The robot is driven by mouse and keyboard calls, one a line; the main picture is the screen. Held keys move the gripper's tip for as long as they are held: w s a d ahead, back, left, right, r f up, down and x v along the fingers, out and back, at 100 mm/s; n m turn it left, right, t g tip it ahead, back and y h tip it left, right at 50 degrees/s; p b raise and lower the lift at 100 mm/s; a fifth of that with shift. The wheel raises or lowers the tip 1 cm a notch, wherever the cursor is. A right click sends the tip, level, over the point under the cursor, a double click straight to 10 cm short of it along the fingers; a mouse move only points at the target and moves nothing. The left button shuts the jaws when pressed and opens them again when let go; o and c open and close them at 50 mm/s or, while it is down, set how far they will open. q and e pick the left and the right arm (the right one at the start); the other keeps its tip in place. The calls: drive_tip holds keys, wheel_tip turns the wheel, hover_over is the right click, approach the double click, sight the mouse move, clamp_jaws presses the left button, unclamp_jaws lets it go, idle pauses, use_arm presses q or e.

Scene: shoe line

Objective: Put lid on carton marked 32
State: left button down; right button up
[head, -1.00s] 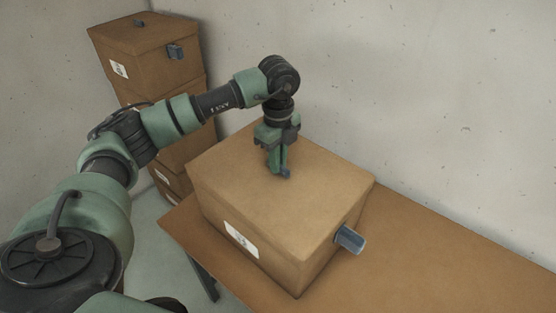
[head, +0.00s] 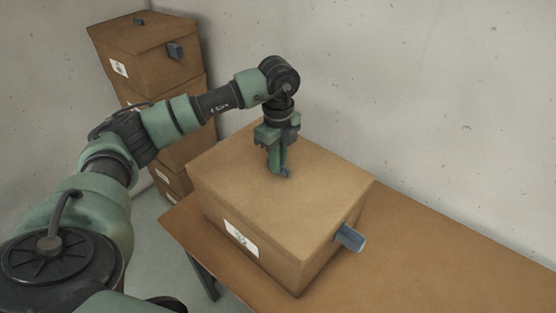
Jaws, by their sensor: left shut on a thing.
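A large brown carton (head: 290,262) stands on the table, with a white label (head: 242,238) on its front side. The number on the label is too small to read. A flat brown lid (head: 315,190) covers the carton's top. My left gripper (head: 284,172) points down at the middle of the lid and is shut on a small blue-grey knob (head: 287,173) there. The fingers hide most of the knob. My right gripper is not in view.
A blue-grey block-like handle (head: 350,238) sticks out from the carton's right side. A stack of brown labelled cartons (head: 150,65) stands at the back left by the wall. The brown table (head: 440,265) is clear to the right of the carton.

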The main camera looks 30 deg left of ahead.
use_arm(q)
drive_tip(key=shift+f, duration=0.1)
idle(0.6)
drive_tip(key=c, duration=1)
unclamp_jaws()
drive_tip(key=shift+o, duration=0.2)
drive_tip(key=shift+r+p, duration=2.5)
drive_tip(key=shift+r, duration=1.05)
drive_tip(key=shift+f, duration=0.1)
